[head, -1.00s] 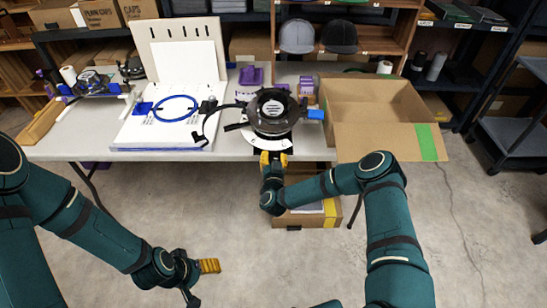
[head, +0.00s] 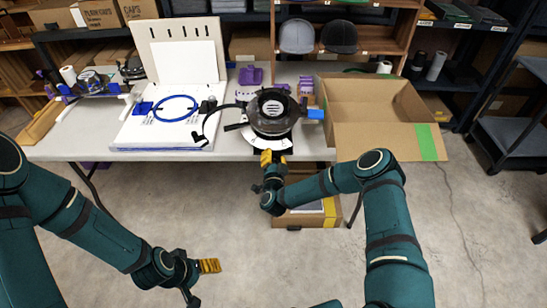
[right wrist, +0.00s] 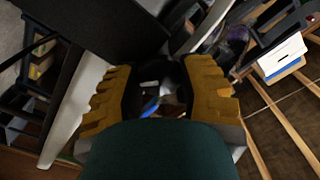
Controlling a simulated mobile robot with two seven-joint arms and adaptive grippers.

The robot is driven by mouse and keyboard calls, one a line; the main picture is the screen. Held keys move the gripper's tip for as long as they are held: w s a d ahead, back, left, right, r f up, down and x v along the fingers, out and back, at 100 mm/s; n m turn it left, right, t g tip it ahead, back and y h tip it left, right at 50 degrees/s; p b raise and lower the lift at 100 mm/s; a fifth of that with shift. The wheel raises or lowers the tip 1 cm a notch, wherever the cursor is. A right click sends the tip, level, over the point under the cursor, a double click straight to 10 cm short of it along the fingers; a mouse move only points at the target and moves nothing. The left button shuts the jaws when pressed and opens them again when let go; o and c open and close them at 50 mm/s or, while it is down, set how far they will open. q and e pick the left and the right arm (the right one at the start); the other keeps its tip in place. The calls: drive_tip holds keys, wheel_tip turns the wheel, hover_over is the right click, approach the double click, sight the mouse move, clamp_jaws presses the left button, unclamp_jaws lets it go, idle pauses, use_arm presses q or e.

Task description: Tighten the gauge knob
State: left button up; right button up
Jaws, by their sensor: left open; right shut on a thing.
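The black round gauge device (head: 270,108) stands on a white base at the table's front edge, with a blue part (head: 316,114) on its right side. My right gripper (head: 272,157) is at the front of this device, just below the table edge. In the right wrist view its yellow fingers (right wrist: 162,75) are closed around a dark rounded part (right wrist: 172,72), which looks like the gauge knob. The knob is hidden in the head view. My left gripper (head: 210,266) is open and empty, low over the floor at the left.
A white board with a blue hoop (head: 176,108) lies left of the device. An open cardboard box (head: 375,143) stands to its right. Another box (head: 305,216) sits below the table edge.

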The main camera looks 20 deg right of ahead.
drive_tip(key=m, duration=0.4)
drive_tip(key=shift+d+m, duration=0.1)
drive_tip(key=shift+m, duration=2.6)
drive_tip(key=o, duration=1.2)
drive_tip(key=shift+w, duration=0.1)
drive_tip(key=shift+f, duration=0.1)
